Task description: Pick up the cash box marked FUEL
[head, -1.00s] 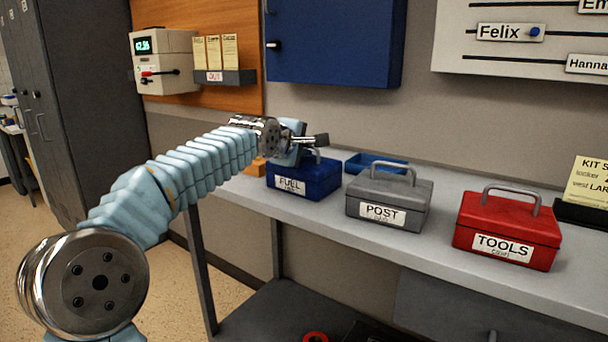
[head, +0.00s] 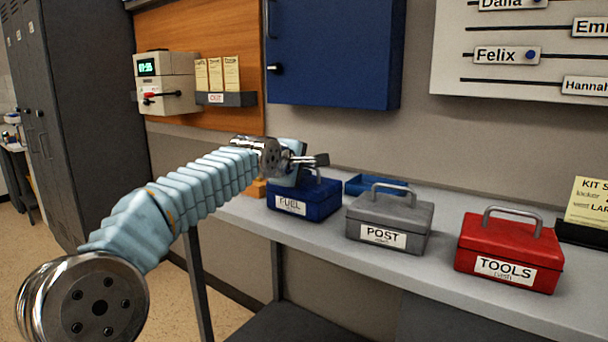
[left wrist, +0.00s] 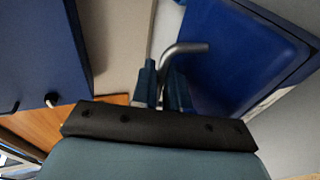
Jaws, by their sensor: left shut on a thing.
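The blue cash box marked FUEL (head: 315,211) stands on the grey worktop, left of the other boxes. My left gripper (head: 312,165) is over its top and shut on its grey handle. In the left wrist view, the gripper's fingers (left wrist: 163,88) close around one end of the bent handle (left wrist: 184,48), and the blue lid (left wrist: 240,55) fills the upper right. The arm and gripper hide part of the box's top and its handle in the head view. The box looks level and I see no gap under it. My right gripper is not in view.
A grey POST box (head: 372,215) and a red TOOLS box (head: 500,247) stand to the right on the worktop (head: 440,275). A blue tray (head: 372,184) lies behind. A blue wall cabinet (head: 335,55) hangs above, with a white device (head: 167,80) to its left.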

